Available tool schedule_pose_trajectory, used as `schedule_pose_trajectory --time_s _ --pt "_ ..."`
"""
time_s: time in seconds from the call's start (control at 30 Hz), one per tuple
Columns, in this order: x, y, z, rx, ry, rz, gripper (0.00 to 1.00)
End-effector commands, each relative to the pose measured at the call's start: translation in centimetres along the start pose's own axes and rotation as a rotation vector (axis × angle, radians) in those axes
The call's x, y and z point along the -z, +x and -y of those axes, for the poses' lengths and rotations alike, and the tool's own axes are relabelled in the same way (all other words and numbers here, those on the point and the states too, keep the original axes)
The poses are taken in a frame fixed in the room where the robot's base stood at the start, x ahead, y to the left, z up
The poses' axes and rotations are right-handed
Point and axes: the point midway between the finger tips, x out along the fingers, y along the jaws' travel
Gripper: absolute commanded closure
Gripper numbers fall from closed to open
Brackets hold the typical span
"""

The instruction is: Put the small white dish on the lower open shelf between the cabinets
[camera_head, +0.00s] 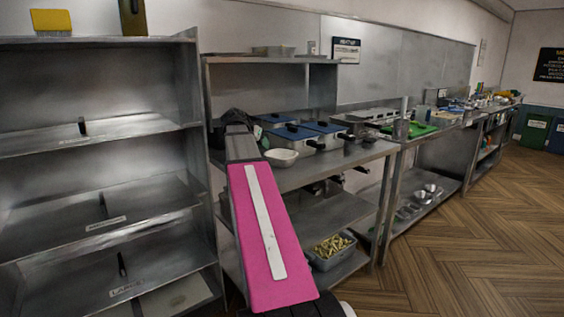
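A small white dish (281,158), shaped like a shallow bowl, sits upright on the steel counter (338,160), in front of blue-lidded containers. My arm, with a pink link, reaches up from the bottom toward this counter. My gripper (236,118) is the dark end at the back left of the counter, left of the dish and apart from it. Its fingers are not clear, so I cannot tell if it is open or shut. Under the counter are open shelves; the middle one (325,214) looks mostly bare, partly hidden by my arm.
A tray of fries (331,248) stands on the bottom shelf below the counter. A tall steel rack (95,225) stands close on the left. Blue-lidded containers (320,128) crowd the counter's back. The wooden floor (460,250) at right is clear.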

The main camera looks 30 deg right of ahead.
Motion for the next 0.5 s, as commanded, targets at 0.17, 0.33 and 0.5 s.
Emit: schedule_pose_trajectory --time_s 0.17,0.33,0.5 --pt "0.0 1.1 0.0 0.000 0.000 0.000 0.65" --pt "0.0 3.0 -0.3 -0.001 0.000 0.001 0.65" --pt "0.1 5.4 -0.3 -0.001 0.000 0.002 0.65"
